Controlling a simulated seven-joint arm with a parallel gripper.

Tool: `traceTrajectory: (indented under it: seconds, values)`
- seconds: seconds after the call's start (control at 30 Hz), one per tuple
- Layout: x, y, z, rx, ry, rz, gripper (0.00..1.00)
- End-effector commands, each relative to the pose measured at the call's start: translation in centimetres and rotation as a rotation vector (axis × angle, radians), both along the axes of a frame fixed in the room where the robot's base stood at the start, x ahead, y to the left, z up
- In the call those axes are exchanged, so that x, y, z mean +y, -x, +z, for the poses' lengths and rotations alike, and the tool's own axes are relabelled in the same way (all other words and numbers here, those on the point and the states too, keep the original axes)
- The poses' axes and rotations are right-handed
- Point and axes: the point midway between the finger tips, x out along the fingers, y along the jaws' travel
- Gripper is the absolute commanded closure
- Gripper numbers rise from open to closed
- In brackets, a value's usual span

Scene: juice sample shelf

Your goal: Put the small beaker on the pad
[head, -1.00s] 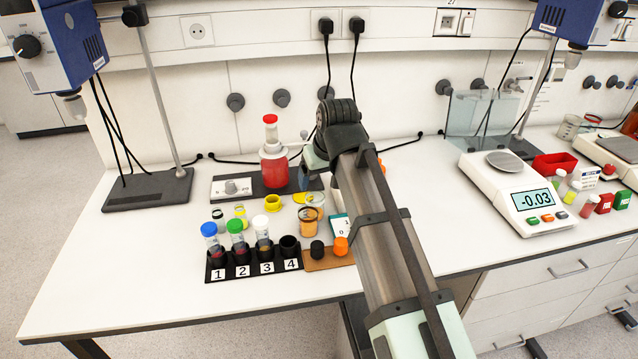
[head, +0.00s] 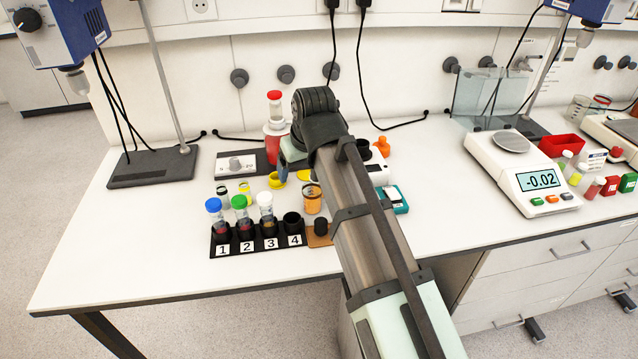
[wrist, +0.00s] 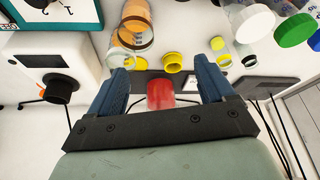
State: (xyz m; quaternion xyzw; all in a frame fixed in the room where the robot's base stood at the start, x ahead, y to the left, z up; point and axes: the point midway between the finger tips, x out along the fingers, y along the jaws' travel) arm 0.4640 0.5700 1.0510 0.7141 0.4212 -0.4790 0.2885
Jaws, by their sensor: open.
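A clear beaker with a dark rim (wrist: 124,42), which looks like the small beaker, shows at the upper left of the wrist view. It stands close to an orange-filled jar (wrist: 138,12), which also shows in the head view (head: 312,203). My gripper (wrist: 162,68) is open, with nothing held between its blue fingers. The beaker lies beyond the left finger, apart from it. In the head view my arm hides the beaker and most of the gripper. I cannot tell the pad for certain; a brown mat (head: 317,242) lies beside the rack.
A black rack (head: 256,244) holds several capped tubes. A red bottle (wrist: 160,95) and yellow rings (wrist: 173,62) are near my gripper. A white device with a black knob (wrist: 60,88) stands left in the wrist view. A balance (head: 515,170) stands right. The bench's left front is clear.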

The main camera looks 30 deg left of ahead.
Motion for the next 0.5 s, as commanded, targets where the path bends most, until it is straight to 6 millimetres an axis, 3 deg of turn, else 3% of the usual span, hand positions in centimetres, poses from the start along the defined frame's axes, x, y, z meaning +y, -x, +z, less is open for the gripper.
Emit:
traceTrajectory:
  seconds: [0.03, 0.1, 0.23, 0.5]
  values:
    - [-0.7, 1.6, -0.7, -0.011, 0.008, 0.012, 0.18]
    - [-1.4, 3.0, -1.4, -0.044, 0.015, 0.019, 0.18]
    - [-3.1, 3.8, -2.1, -0.141, -0.009, -0.039, 0.18]
    - [-4.8, 1.2, -0.7, -0.300, -0.170, -0.289, 0.18]
